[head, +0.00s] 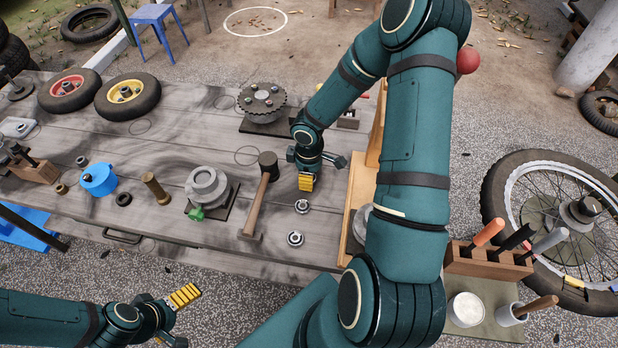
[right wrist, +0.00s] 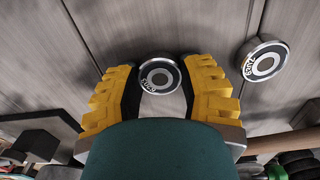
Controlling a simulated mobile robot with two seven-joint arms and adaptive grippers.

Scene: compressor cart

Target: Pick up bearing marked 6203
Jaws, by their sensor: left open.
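Two small bearings lie flat on the grey plank table, right of the hammer. In the head view, one bearing (head: 302,206) is just in front of my right gripper (head: 306,183); the other bearing (head: 295,238) is nearer the front edge. In the right wrist view, the first bearing (right wrist: 160,75) appears between the yellow fingers of the open right gripper (right wrist: 160,90), with no visible contact. The second bearing (right wrist: 263,60) is right of the fingers. My left gripper (head: 185,297) is open and empty, before the table.
A hammer (head: 260,195) lies close left of the bearings. A wooden board structure (head: 358,190) stands to their right. A grey pulley-like part (head: 207,187), a blue part (head: 98,179) and a toothed disc (head: 262,101) occupy the table. Bare planks surround the bearings.

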